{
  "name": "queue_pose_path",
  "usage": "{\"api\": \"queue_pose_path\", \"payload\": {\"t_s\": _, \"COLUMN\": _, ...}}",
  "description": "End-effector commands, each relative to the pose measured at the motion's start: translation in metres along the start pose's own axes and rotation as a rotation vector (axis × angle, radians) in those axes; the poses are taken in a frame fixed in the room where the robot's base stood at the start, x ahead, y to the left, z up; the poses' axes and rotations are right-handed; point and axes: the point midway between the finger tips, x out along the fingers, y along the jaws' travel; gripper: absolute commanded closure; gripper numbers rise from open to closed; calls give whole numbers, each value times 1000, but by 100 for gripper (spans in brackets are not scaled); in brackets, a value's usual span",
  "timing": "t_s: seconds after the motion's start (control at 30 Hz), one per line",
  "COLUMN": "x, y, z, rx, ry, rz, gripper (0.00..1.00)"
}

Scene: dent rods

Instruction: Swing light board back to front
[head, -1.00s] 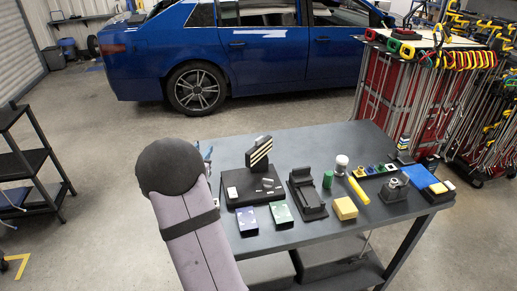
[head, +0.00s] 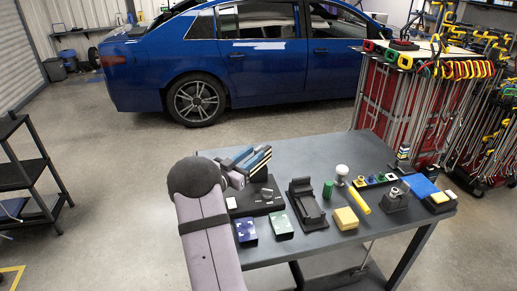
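The light board (head: 259,160) is a dark panel with pale stripes. It stands tilted on a black base (head: 268,208) on the left part of the table. My gripper (head: 243,158), with blue fingers, is right beside the board's left side and overlaps it in the picture. I cannot tell whether the fingers touch the board or how far apart they are. My arm and the gripper hide part of the base's left side.
On the grey table (head: 310,241) stand a blue box (head: 246,231), a green box (head: 281,224), a black cradle (head: 306,203), a yellow block (head: 345,218), a yellow stick (head: 359,200) and a green cylinder (head: 327,189). A rod rack (head: 405,105) stands behind the right side.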

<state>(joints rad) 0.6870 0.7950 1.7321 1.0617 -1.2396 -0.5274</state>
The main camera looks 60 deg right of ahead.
Motion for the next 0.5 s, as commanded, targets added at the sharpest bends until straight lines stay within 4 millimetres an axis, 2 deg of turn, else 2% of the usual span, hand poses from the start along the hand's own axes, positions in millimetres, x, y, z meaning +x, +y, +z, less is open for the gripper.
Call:
{"api": "queue_pose_path", "payload": {"t_s": 0.2, "x": 26, "y": 1, "z": -1, "rx": -1, "ry": -1, "rz": 2, "gripper": 72}}
{"api": "queue_pose_path", "payload": {"t_s": 0.5, "x": 37, "y": 0, "z": 0, "rx": -1, "ry": 0, "rz": -1, "gripper": 72}}
